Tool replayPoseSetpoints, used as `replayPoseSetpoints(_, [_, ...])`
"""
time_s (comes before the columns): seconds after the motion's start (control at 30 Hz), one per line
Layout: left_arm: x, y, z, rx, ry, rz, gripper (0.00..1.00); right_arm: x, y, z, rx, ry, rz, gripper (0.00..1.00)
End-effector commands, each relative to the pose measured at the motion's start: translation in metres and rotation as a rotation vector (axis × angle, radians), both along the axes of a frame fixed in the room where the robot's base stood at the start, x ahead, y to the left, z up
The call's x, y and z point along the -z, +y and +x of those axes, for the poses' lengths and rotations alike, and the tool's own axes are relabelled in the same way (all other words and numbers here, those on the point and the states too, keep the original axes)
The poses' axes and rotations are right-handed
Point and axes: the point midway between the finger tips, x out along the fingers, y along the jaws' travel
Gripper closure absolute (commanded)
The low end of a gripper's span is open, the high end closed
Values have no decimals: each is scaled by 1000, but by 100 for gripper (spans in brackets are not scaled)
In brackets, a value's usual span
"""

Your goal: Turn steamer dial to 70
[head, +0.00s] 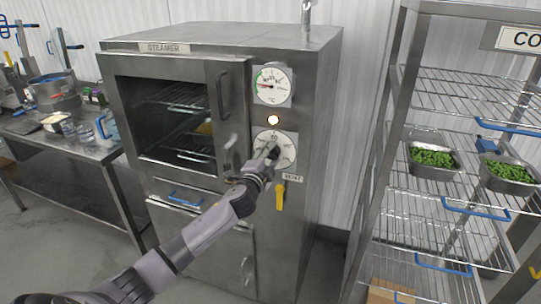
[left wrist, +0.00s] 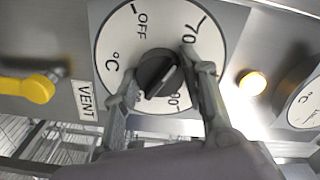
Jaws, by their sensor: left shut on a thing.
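The steamer (head: 205,45) is a steel cabinet with a glazed door on its left part. Its white round dial (head: 289,147) is on the right front panel, below a gauge. In the left wrist view the dial (left wrist: 115,45) shows OFF, 70 and a °C mark, with other figures partly hidden. Its dark knob (left wrist: 155,72) has a pale line lying on a slant; I cannot tell exactly which mark it points to. My left gripper (head: 272,153) is at the dial, its fingers (left wrist: 160,70) shut on the knob from both sides. My right gripper is not in view.
A lit indicator lamp (head: 273,120) and a gauge (head: 272,85) are above the dial. A yellow vent handle (head: 280,196) is just below it. A wire rack (head: 450,90) with trays of green food (head: 434,160) stands right. A worktable (head: 75,145) is left.

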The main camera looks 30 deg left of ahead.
Motion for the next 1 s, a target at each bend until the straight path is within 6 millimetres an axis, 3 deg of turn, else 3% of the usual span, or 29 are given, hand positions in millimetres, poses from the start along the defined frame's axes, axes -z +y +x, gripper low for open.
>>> replayPoseSetpoints(0.63, [-1, 0, 0, 2, 10, 49, 88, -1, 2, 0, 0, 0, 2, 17])
replayPoseSetpoints(0.67, [-1, 0, 0, 2, 10, 49, 59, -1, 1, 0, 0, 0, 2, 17])
replayPoseSetpoints(0.93, [-1, 0, 0, 1, 10, 48, 41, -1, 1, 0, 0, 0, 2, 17])
replayPoseSetpoints(1.0, [-1, 0, 0, 1, 10, 48, 41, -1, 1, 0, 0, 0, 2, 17])
